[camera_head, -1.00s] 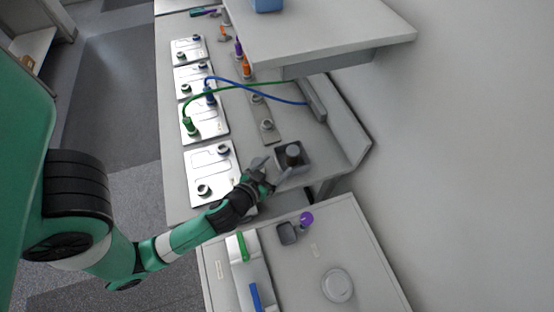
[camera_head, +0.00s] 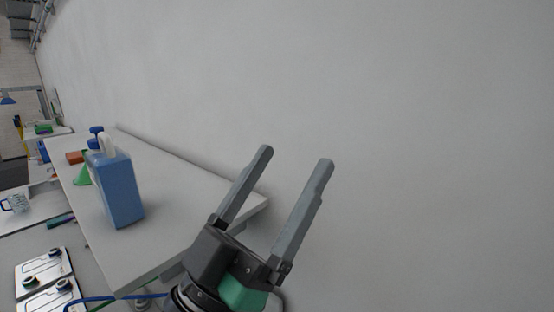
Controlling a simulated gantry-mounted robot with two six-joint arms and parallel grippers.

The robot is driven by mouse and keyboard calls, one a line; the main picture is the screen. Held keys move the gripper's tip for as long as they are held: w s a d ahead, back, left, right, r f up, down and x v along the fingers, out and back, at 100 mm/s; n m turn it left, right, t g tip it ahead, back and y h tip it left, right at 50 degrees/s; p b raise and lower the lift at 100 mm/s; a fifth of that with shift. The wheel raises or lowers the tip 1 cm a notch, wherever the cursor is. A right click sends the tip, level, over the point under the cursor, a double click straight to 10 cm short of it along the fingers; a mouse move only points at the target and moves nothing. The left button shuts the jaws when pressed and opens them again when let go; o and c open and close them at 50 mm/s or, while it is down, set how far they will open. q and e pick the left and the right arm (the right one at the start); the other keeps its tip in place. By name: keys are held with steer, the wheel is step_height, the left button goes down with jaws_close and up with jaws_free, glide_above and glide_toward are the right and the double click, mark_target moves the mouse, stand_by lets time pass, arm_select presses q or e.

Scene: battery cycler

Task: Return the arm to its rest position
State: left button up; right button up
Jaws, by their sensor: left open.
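My left gripper (camera_head: 295,158) is in the lower middle of the head view. Its two grey fingers are spread wide and point up, with nothing between them. It shows in front of the plain wall, just right of the end of the raised shelf. The rest of my left arm is out of the frame below. My right gripper does not show.
The raised white shelf (camera_head: 185,215) carries a blue jug (camera_head: 122,190), a green funnel (camera_head: 82,176) and an orange block (camera_head: 75,157). Silver plates (camera_head: 45,268) with round knobs and a blue cable (camera_head: 90,299) lie lower left. The wall (camera_head: 420,120) fills the right.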

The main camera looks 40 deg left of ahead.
arm_select(q)
steer(key=s+r, duration=0.1)
steer(key=s+d+r+m+h, duration=0.1)
steer(key=r, duration=0.1)
steer(key=s+r+t+h, duration=0.1)
steer(key=shift+d+r+m, duration=0.3)
steer(key=shift+d, duration=0.1)
